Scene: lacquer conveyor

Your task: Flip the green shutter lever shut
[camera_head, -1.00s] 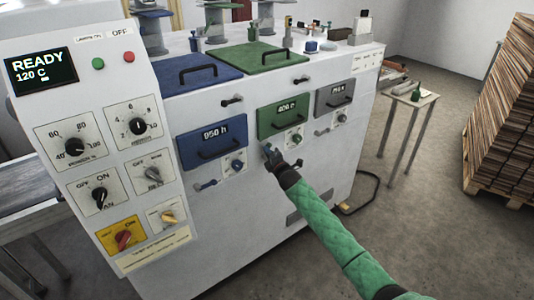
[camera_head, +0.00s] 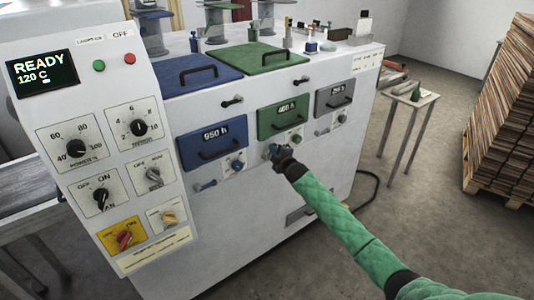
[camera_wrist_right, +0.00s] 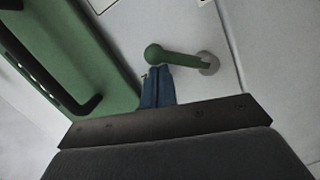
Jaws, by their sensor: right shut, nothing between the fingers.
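The green shutter lever (camera_wrist_right: 180,58) shows in the right wrist view, with a round knob at its left end and a grey pivot disc at its right end. It lies nearly level in that picture. My right gripper (camera_wrist_right: 157,72) is shut with nothing between its blue fingers. Its tips are right at the lever's knob end; I cannot tell whether they touch. In the head view my right gripper (camera_head: 273,152) is in front of the machine, just below the green drawer (camera_head: 284,118), and mostly hides the lever. My left gripper is not in view.
The green panel with its black handle (camera_wrist_right: 82,104) is close beside the fingers in the wrist view. Small knobs sit below the drawers.

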